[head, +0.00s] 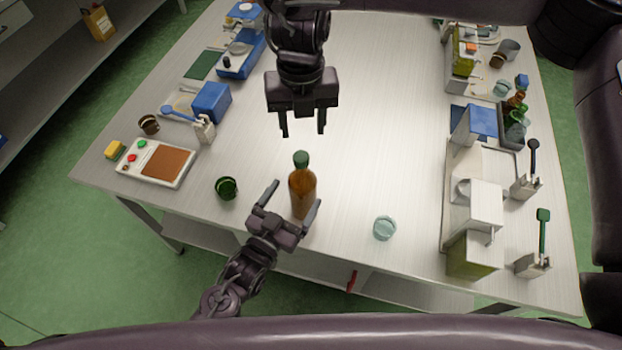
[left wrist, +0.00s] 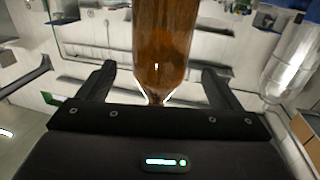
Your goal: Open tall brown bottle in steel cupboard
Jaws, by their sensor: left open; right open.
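The tall brown bottle (head: 302,196) with a green cap (head: 301,159) stands upright on the pale table near its front edge. My left gripper (head: 296,195) is open, with one finger on each side of the bottle. In the left wrist view the brown bottle (left wrist: 165,45) is between the two spread fingers, with a gap visible on both sides. My right gripper (head: 303,131) is open and empty, pointing down a little beyond the green cap. No steel cupboard can be made out around the bottle.
A dark green cup (head: 226,188) stands left of the bottle and a pale glass cup (head: 384,228) to its right. A white panel with a brown pad (head: 168,164) lies at left. Dispensers and a white machine (head: 478,205) fill the right side. The table's middle is clear.

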